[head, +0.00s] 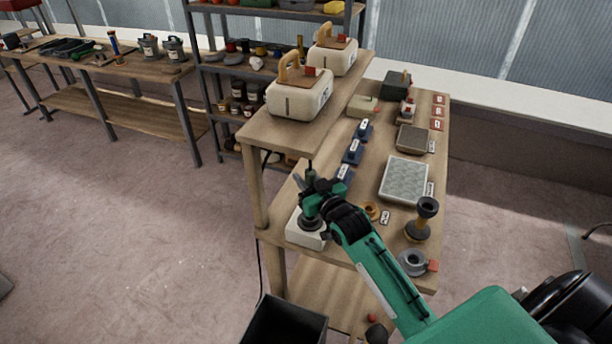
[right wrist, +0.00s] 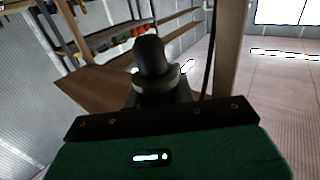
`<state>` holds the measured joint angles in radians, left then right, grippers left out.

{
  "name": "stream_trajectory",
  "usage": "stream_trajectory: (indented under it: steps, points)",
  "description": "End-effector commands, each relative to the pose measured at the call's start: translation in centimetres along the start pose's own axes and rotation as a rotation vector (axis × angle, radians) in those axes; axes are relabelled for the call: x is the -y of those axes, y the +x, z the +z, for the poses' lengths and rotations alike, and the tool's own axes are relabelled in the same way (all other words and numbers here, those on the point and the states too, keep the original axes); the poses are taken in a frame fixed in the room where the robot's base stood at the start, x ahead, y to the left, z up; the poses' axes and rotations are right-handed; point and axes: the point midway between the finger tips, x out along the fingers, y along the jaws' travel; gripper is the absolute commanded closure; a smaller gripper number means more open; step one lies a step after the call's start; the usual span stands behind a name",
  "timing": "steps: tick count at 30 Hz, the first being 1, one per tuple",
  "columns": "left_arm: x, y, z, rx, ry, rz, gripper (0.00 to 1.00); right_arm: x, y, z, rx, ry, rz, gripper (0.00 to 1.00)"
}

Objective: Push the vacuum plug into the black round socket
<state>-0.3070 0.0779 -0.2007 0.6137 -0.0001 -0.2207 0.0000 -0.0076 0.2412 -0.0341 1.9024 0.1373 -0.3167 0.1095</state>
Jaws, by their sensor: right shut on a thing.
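My right gripper (head: 311,196) is over the near left corner of the workbench, above a white box (head: 304,232). A dark round fitting (head: 313,223) shows on top of the box, partly covered by the gripper; I take it for the black round socket. In the right wrist view, the right gripper (right wrist: 158,96) is shut on a black, rounded plug (right wrist: 150,56) with a paler grey collar. In the head view the plug is mostly hidden by the gripper. I cannot tell whether it touches the socket. My left gripper is not in view.
A raised shelf with two cream cases (head: 298,98) stands on the bench's left side. Blue labelled blocks (head: 352,152), a grey textured pad (head: 404,181) and a dark-topped tamper-like piece (head: 427,208) lie beyond or right of the gripper. A black bin (head: 284,326) stands below.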

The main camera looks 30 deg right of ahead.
Motion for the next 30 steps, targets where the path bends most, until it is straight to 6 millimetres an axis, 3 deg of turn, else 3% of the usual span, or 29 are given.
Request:
stream_trajectory:
  steps: [7, 30]
  points:
    - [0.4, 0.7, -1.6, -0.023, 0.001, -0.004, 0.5, -0.1, 0.1, 0.7, 0.0, 0.0, 0.0, 1.0]
    - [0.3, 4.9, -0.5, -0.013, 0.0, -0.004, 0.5, 0.0, 0.0, 5.3, -0.001, 0.0, 0.0, 1.0]
